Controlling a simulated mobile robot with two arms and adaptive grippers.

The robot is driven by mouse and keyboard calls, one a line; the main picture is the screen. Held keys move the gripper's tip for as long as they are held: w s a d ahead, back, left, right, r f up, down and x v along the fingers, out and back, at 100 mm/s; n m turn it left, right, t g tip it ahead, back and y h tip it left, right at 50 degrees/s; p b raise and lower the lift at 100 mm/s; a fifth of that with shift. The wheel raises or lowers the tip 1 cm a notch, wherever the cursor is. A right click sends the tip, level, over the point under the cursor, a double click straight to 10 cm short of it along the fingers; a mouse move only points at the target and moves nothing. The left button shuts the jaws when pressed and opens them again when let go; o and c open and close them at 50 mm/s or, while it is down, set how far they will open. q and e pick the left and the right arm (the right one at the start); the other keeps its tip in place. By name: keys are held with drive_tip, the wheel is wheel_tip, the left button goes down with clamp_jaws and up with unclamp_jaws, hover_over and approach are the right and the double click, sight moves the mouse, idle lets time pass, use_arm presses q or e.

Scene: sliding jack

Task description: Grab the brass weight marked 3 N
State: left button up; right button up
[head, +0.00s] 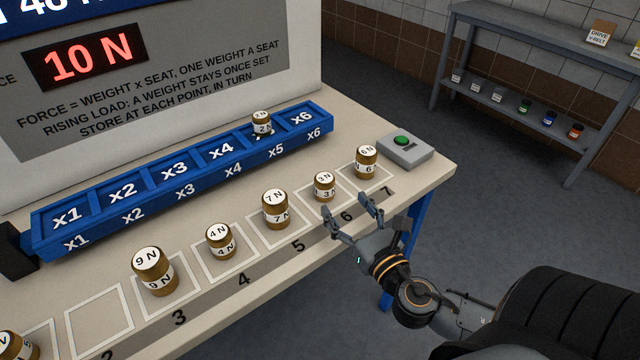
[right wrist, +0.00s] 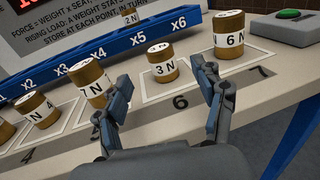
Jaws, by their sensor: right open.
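The brass weight marked 3 N (head: 324,187) stands upright on the table in the square by number 6. It also shows in the right wrist view (right wrist: 161,65), ahead of and between the fingers. My right gripper (head: 349,208) is open and empty at the table's front edge, apart from the weight. In the right wrist view its two fingertips (right wrist: 162,78) are spread wide. My left gripper is not in either view.
The 7 N weight (head: 275,209) and 6 N weight (head: 366,161) stand on either side. More weights stand to the left. A blue seat rack (head: 180,206) lies behind, with a 2 N weight (head: 261,122) in x5. A green button box (head: 404,152) sits at the right corner.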

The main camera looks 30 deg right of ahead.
sight(330, 185)
drive_tip(key=w, duration=0.3)
drive_tip(key=shift+w+d+r+p, duration=0.1)
drive_tip(key=shift+w+d+p, duration=0.2)
drive_tip(key=shift+w+p, duration=0.1)
drive_tip(key=shift+w, duration=0.7)
drive_tip(key=w+p, duration=0.1)
drive_tip(key=w, duration=0.3)
drive_tip(key=shift+d, duration=0.2)
drive_tip(key=shift+w, duration=0.4)
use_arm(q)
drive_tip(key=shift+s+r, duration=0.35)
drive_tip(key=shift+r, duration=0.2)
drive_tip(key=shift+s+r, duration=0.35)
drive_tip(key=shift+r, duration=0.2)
use_arm(e)
drive_tip(key=c, duration=1.4)
clamp_jaws()
